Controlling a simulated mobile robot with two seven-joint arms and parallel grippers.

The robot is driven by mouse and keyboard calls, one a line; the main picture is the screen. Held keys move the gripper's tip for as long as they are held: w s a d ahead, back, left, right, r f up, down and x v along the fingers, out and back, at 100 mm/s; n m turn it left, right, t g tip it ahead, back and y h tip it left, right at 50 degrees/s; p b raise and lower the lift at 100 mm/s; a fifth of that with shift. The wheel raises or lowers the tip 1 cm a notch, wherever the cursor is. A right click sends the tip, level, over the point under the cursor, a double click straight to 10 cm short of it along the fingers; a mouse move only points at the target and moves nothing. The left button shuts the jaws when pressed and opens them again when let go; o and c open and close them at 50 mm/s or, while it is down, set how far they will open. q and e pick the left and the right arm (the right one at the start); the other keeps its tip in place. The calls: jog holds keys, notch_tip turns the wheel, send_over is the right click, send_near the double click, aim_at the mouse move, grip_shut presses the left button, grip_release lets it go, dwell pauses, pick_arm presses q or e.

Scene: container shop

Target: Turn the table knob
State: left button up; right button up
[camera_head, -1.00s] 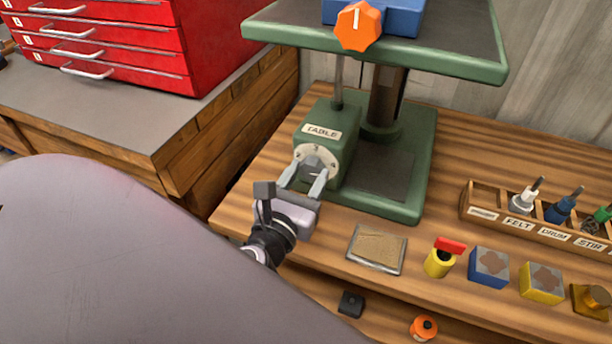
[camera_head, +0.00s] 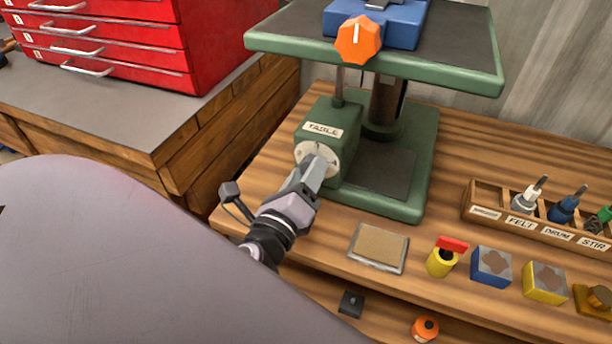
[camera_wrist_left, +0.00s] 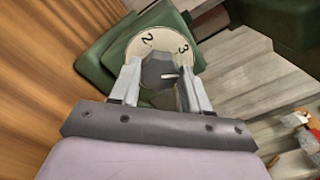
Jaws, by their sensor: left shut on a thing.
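The table knob is a grey knob on a round white dial (camera_head: 314,158) on the front of the green machine's block, below the "TABLE" label (camera_head: 323,130). My left gripper (camera_head: 322,165) reaches it from the front and mostly hides it in the head view. In the left wrist view the dark grey knob (camera_wrist_left: 160,70) sits between the two fingers of the left gripper (camera_wrist_left: 158,82), which is shut on it. A white pointer mark on the knob points toward the right finger. The numbers 2 and 3 show on the dial (camera_wrist_left: 135,48). My right gripper is not in view.
An orange knob (camera_head: 358,39) is on a blue block above the green table plate (camera_head: 290,42). A tan pad (camera_head: 378,248), a yellow cylinder with a red flag (camera_head: 441,262) and several blocks stand right of my arm. A labelled rack (camera_head: 500,218) is farther right.

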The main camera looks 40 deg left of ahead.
pick_arm(q)
jog(key=shift+a+n+b, duration=0.1)
jog(key=shift+n+b, duration=0.4)
jog(key=shift+n, duration=2.5)
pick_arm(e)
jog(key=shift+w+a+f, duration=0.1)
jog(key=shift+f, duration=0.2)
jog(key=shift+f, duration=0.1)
pick_arm(q)
jog(key=o, duration=1.1)
jog(key=shift+c, duration=0.2)
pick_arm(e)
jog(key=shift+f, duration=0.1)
pick_arm(q)
jog(key=shift+s, duration=0.1)
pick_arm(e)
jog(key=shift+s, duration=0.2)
